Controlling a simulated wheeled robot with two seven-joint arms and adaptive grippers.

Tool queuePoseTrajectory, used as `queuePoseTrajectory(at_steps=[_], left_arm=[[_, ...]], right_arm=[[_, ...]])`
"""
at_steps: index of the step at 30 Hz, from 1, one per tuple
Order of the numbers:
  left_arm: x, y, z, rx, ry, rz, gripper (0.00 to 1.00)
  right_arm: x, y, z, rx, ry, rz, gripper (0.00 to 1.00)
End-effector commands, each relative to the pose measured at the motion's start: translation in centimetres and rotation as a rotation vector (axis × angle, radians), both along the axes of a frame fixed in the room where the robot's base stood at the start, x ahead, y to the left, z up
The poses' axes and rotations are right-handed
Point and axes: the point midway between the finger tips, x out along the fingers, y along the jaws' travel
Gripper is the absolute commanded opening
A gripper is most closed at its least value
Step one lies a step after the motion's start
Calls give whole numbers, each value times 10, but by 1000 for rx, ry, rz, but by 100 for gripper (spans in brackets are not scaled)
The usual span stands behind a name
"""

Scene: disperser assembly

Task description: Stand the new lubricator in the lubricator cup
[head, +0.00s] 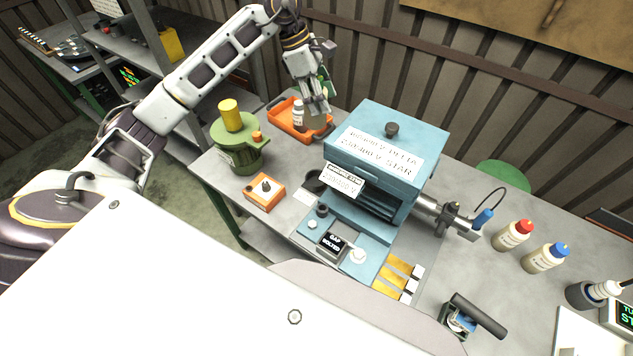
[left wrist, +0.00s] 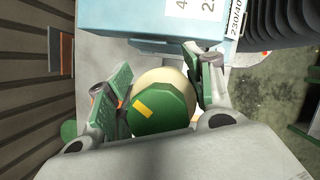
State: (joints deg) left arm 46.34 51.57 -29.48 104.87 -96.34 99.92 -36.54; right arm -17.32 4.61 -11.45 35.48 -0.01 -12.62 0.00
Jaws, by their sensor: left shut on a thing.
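My left gripper (head: 316,106) points down over the orange tray (head: 273,121), behind the green pot. In the left wrist view its two fingers (left wrist: 163,85) are closed around the lubricator (left wrist: 160,112), which shows a round green cap with a yellow mark and a cream body below. In the head view the fingers hide most of this grip. A small white bottle with a label (head: 298,113) shows upright beside the fingers; I cannot tell whether it is the held piece. A dark round cup (head: 315,182), apparently the lubricator cup, sits at the blue machine's left side. My right gripper is out of view.
The blue machine (head: 385,150) stands right of the tray. A green pot with a yellow knob (head: 237,140) and an orange switch box (head: 264,192) stand left of the cup. Bottles with red (head: 513,235) and blue caps (head: 545,257) stand farther right.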

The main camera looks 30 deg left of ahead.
Motion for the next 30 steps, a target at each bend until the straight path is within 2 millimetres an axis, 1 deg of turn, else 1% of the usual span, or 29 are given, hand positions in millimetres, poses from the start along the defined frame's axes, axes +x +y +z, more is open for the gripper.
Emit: queuePoseTrajectory(at_steps=[4, 8, 30], left_arm=[[0, 0, -4, -1, -1, 0, 11], [0, 0, -13, -1, -2, 1, 11], [0, 0, -90, -2, -1, 0, 11]], right_arm=[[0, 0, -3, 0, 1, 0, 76], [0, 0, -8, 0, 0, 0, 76], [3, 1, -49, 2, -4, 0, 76]])
